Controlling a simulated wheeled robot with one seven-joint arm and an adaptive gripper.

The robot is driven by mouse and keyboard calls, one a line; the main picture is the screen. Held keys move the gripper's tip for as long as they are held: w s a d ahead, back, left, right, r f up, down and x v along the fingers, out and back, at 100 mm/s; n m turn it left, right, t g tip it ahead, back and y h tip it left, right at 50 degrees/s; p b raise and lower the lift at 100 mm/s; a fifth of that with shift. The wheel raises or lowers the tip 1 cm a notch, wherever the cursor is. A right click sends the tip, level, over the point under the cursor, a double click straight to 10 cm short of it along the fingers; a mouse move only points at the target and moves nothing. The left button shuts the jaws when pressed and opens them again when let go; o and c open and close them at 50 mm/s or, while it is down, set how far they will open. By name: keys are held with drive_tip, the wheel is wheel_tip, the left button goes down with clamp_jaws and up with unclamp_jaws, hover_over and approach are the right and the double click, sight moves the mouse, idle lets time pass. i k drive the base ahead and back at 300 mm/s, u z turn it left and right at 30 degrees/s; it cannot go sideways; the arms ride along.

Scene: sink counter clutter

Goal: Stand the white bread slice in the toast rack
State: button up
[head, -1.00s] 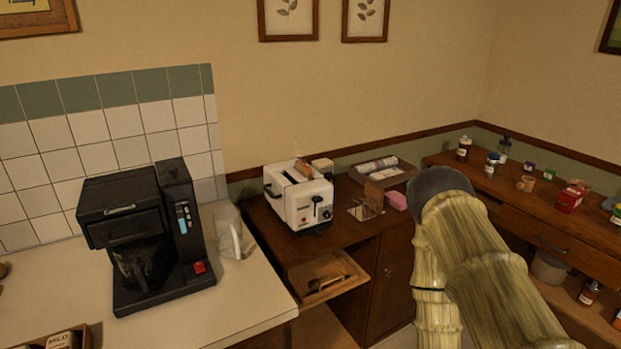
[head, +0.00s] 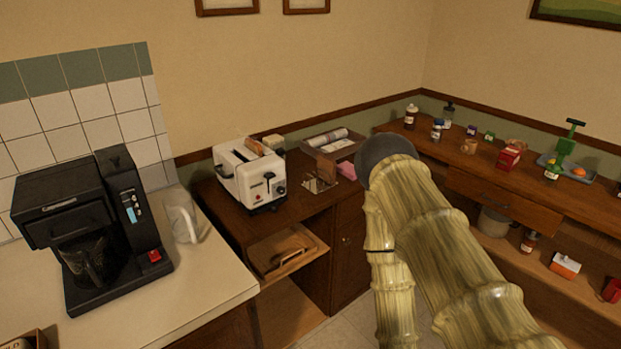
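A small metal rack (head: 318,185), which looks like the toast rack, stands on the dark wooden cabinet right of the toaster. A brown slice-like piece (head: 326,167) is upright at it; I cannot tell if it is in a slot. The white toaster (head: 249,180) has a tan slice (head: 255,147) sticking out of its top. A pale block-like thing (head: 273,142) shows behind the toaster; I cannot tell whether it is the white bread slice. My arm rises at the lower right to a dark round joint, and my gripper does not show.
A grey tray (head: 347,149) with a rolled item and a pink block (head: 347,170) sit near the rack. A black coffee maker (head: 95,230) and white jug (head: 185,218) stand on the left counter. Bottles and boxes fill the right shelf (head: 470,178). Open floor shows below the cabinet.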

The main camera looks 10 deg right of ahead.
sight(316, 185)
drive_tip(key=u, duration=0.3)
drive_tip(key=i, duration=0.65)
drive_tip(key=u, duration=0.35)
